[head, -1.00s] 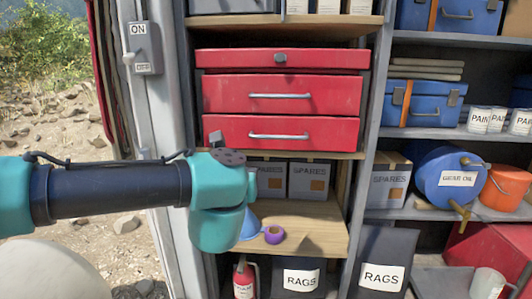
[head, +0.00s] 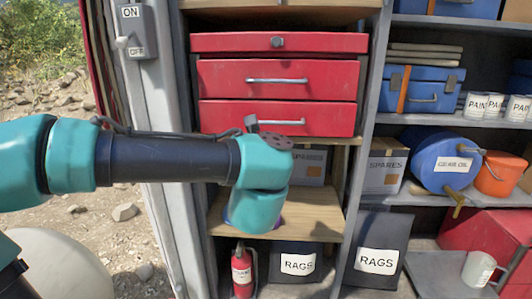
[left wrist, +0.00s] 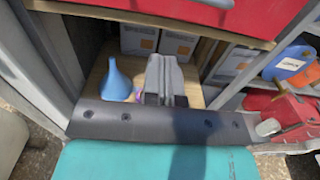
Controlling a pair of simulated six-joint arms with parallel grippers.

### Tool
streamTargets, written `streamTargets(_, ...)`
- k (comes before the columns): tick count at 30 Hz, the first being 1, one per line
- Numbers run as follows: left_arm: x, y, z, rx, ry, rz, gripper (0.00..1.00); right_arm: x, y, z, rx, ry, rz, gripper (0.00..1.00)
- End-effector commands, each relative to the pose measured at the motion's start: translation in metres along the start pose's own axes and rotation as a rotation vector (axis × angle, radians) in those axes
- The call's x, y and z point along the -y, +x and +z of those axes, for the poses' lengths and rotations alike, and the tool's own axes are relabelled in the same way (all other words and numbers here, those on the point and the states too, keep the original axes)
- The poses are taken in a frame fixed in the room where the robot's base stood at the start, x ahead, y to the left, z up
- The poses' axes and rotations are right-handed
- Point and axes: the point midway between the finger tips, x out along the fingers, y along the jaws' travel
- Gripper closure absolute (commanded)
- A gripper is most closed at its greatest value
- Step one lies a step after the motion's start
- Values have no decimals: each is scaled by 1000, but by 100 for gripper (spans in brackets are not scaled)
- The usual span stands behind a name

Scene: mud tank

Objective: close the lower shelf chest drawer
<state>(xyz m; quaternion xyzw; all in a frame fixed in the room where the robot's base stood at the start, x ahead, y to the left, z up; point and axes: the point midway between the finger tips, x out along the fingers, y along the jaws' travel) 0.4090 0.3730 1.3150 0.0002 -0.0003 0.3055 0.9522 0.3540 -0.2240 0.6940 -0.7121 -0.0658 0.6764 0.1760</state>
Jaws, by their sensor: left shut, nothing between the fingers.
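The red chest stands on the shelf in the head view, with its lower drawer (head: 277,118) below the upper drawer (head: 277,79). The lower drawer has a silver handle (head: 275,122). I cannot tell for certain whether it sticks out. Its red front also shows at the top of the left wrist view (left wrist: 215,14). My left gripper (left wrist: 164,68) is shut and empty. It is below the drawer, in front of the wooden shelf, apart from the drawer in the left wrist view. In the head view my wrist hides its fingers. My right gripper is not in view.
On the wooden shelf (head: 318,207) below the chest are a blue funnel (left wrist: 115,84), a purple roll (left wrist: 137,95) and boxes (left wrist: 178,46). A grey post (head: 170,220) is at left. A fire extinguisher (head: 242,272) and rag bins (head: 298,262) stand lower.

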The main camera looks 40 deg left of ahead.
Motion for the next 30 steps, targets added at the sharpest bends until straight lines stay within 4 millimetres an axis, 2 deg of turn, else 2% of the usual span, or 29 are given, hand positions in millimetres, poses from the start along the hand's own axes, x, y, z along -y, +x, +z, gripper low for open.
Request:
streamTargets(21,0,109,-1,-2,1,1,100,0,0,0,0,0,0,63)
streamTargets(25,0,120,0,-1,0,1,100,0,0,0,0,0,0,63)
streamTargets(30,0,124,0,-1,0,0,100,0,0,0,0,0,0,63)
